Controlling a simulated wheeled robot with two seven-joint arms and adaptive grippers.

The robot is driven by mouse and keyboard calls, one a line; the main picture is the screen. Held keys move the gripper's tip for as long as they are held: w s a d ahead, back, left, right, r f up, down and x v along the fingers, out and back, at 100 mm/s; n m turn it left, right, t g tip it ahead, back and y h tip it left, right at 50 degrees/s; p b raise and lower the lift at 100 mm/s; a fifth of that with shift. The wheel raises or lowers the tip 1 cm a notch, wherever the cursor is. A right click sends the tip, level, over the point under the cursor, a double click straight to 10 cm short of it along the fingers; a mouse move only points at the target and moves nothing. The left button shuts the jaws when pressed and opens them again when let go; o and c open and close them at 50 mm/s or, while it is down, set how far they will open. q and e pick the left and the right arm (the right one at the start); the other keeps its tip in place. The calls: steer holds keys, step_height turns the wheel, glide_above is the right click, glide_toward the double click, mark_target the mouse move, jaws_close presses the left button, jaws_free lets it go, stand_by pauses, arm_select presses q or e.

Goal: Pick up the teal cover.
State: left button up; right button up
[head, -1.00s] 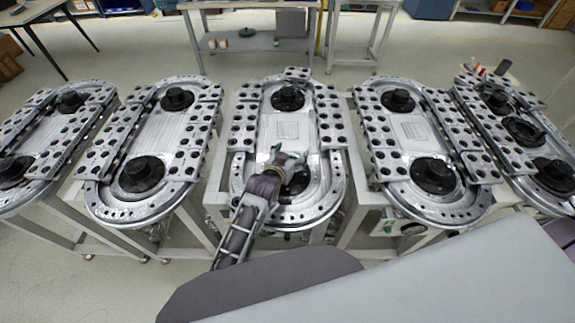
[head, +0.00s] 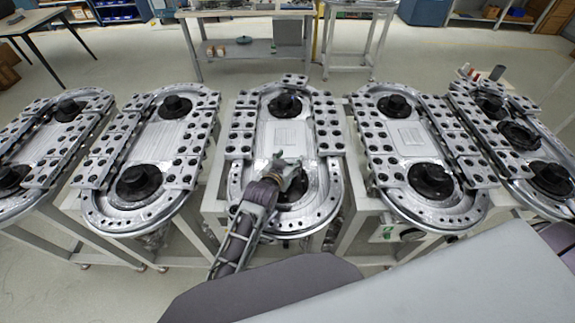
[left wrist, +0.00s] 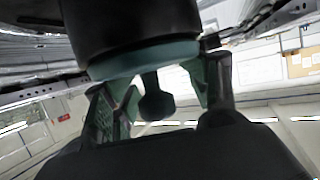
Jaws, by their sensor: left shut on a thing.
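My left gripper (head: 287,170) is over the near end of the middle ring track (head: 240,190), at its near black hub. In the left wrist view the gripper (left wrist: 160,95) has its fingers on either side of a teal, rounded part, the teal cover (left wrist: 150,58). The fingers are shut on it. A wide black cylinder lies directly against the teal part in that view. In the head view the gripper hides most of the cover, and I cannot tell whether it is clear of the track. My right gripper is out of view.
Similar tracks stand on both sides, including one at the left (head: 150,150) and one at the right (head: 405,140), with narrow gaps between stands. The middle track's far black hub (head: 285,104) is clear of my arm. A shelf table (head: 250,52) stands behind.

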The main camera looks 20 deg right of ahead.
arm_select(q)
steer(key=shift+r+p, duration=1.45)
steer(key=shift+p, duration=0.05)
steer(key=shift+r+p, duration=0.45)
steer(key=shift+r, duration=3.1)
